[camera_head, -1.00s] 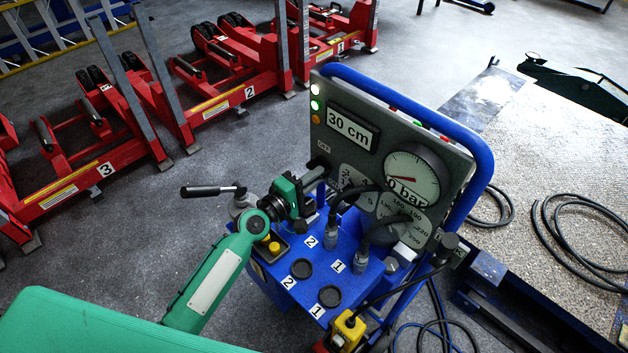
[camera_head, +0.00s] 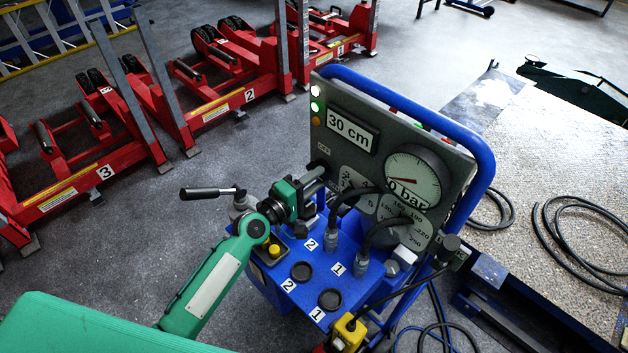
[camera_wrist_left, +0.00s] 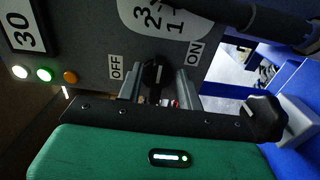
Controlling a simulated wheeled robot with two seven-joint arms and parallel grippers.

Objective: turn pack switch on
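The pack switch (camera_wrist_left: 155,75) is a black knob with a white pointer mark on the dark panel. In the left wrist view it lies between the OFF label (camera_wrist_left: 116,67) and the ON label (camera_wrist_left: 195,53), and its mark points roughly up the picture, between the labels. My left gripper (camera_wrist_left: 160,84) has one grey finger on each side of the knob, with narrow gaps seeming to show, so it looks open around it. In the head view my left gripper (camera_head: 316,180) is at the panel's left lower edge, mostly covering the switch. My right gripper is not in view.
The panel (camera_head: 455,160) carries a 30 cm display (camera_head: 350,130), a pressure gauge (camera_head: 412,178) reading about 0 bar and white, green and orange lamps. Cables and a black-handled lever (camera_head: 205,192) are close to my left gripper. Red lifting jacks (camera_head: 215,108) stand behind on the floor.

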